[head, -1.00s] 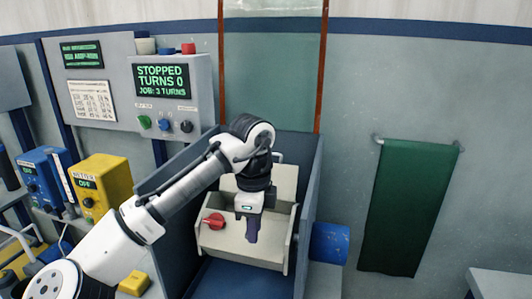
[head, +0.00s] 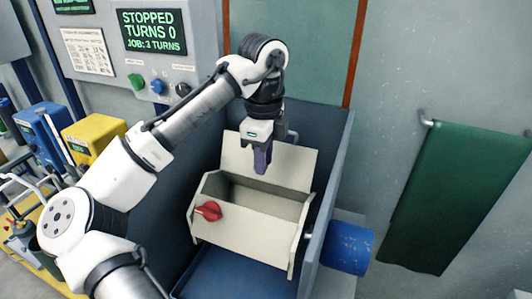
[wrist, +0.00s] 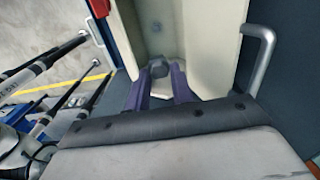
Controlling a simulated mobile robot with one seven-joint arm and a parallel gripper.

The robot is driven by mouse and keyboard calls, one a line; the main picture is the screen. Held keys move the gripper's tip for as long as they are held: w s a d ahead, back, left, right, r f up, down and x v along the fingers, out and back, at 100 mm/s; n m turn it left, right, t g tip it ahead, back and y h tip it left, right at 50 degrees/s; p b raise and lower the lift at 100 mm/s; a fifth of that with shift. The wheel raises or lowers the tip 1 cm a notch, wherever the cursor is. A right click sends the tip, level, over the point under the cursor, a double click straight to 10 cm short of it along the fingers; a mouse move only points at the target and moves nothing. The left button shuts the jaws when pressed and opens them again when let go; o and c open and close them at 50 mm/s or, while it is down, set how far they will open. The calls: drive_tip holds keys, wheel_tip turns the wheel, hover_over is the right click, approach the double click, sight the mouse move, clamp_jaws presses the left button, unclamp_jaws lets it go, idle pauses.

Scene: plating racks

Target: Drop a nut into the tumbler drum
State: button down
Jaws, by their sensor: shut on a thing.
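The tumbler drum (head: 243,232) is a cream box with an open top. Its lid (head: 293,162) stands raised behind the opening, and a red knob (head: 208,211) is on its front left. My gripper (head: 262,168) points down, with its purple fingers in front of the lid and near the back of the opening. In the wrist view, the gripper (wrist: 160,72) is shut on a small grey nut (wrist: 158,73) between its fingertips. The cream drum wall (wrist: 215,45) shows beyond the fingers. The nut is hidden in the head view.
Blue-grey walls (head: 328,180) flank the drum closely. A blue cylinder (head: 348,248) sits outside the right wall. The control panel (head: 155,60) reads stopped, turns 0, job 3 turns. A green cloth (head: 430,200) hangs at right. A yellow box (head: 95,140) stands at left.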

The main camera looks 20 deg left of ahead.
wheel_tip(320, 180, down, 5)
drive_tip(key=b, duration=0.4)
drive_tip(key=shift+f, duration=0.1)
drive_tip(key=c, duration=1.1)
unclamp_jaws()
drive_tip(key=shift+c, duration=0.2)
wheel_tip(320, 180, up, 14)
drive_tip(key=shift+f, duration=0.1)
